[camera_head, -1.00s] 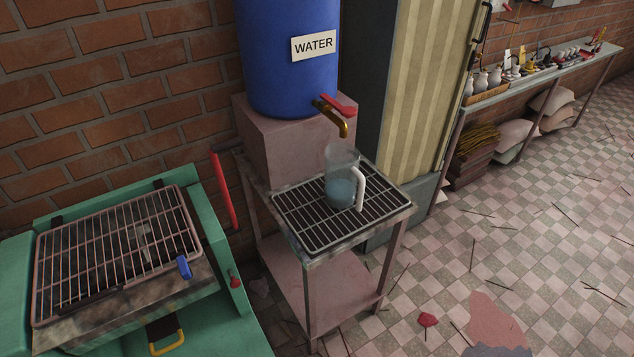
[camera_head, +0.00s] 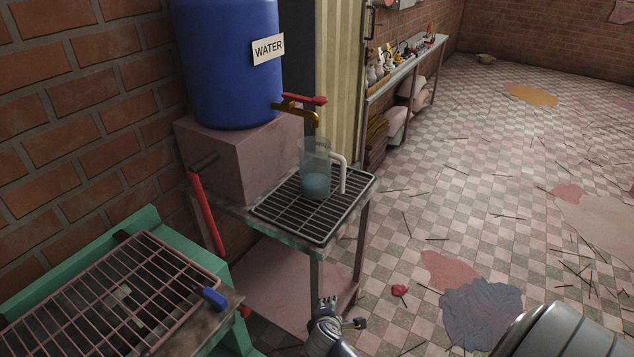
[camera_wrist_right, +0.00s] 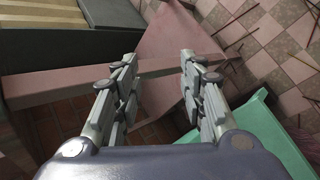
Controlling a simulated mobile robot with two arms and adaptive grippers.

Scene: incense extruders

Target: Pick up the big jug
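The big jug (camera_head: 316,172) is a clear glass jug with a white handle (camera_head: 341,174) on its right side and bluish water in its lower part. It stands upright on a dark wire rack (camera_head: 268,206) on the pinkish metal stand, below the brass tap (camera_head: 299,110). My right gripper (camera_head: 340,312) is low at the bottom of the head view, in front of and below the jug, well apart from it. In the right wrist view the fingers (camera_wrist_right: 158,62) are spread with nothing between them; the jug is not seen there. My left gripper is not in view.
A blue water barrel (camera_head: 225,60) stands on a pink block (camera_head: 235,160) behind the rack. A green grill (camera_head: 30,285) is at lower left. A red bar (camera_head: 206,212) stands beside the stand (camera_head: 363,235). Open tiled floor (camera_head: 440,170) with scattered sticks lies right.

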